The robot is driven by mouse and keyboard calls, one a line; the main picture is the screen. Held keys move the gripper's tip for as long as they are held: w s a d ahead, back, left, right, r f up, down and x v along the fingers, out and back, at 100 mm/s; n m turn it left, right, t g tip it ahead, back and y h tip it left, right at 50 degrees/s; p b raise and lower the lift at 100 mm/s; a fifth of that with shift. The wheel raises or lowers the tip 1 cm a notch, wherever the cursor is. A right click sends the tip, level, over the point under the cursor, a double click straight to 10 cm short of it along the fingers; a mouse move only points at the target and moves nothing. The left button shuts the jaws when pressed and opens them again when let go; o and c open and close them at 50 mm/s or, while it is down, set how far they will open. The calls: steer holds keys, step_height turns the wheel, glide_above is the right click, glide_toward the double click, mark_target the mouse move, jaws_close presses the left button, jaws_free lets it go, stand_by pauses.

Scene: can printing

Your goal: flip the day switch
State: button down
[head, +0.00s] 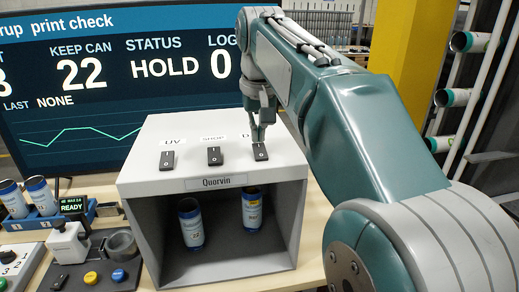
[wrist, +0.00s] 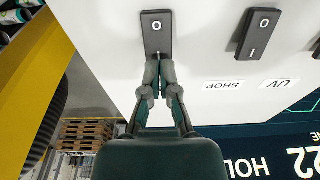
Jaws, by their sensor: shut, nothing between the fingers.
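The day switch is a black rocker (head: 260,152) at the right end of a row of three on top of a grey-white box marked Quorvin (head: 130,185). Only a "D" of its label shows behind my gripper. In the wrist view this rocker (wrist: 156,30) shows an "O", and my fingertips cover its near end. My gripper (head: 259,138) points down at the rocker, shut and empty. In the wrist view my gripper (wrist: 159,66) has its tips together at the rocker's edge. I cannot tell whether they press on it.
The SHOP rocker (head: 214,156) and UV rocker (head: 167,160) sit to the left. Two blue-white cans, one on the left (head: 190,223) and one on the right (head: 252,208), stand inside the box. A screen (head: 90,100) reading HOLD stands behind. A small device panel is at left.

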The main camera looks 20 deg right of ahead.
mark_target(258, 148)
steer(key=shift+f, duration=0.6)
stand_by(0.3)
steer(key=shift+r, duration=3.5)
steer(key=shift+s, duration=0.1)
steer(key=shift+s+a+f, duration=0.15)
steer(key=shift+s+f, duration=0.05)
steer(key=shift+s, duration=0.1)
steer(key=s+a+f+n+t, duration=0.1)
steer(key=s+a+f+t, duration=0.1)
steer(key=s+f, duration=0.7)
steer(key=s+a+f+n+t, duration=0.1)
steer(key=s+a+f, duration=0.1)
steer(key=s+f, duration=0.8)
step_height(258, 148, down, 4)
steer(key=shift+a+f+t, duration=0.15)
steer(key=shift+f+t, duration=0.1)
steer(key=shift+t, duration=0.15)
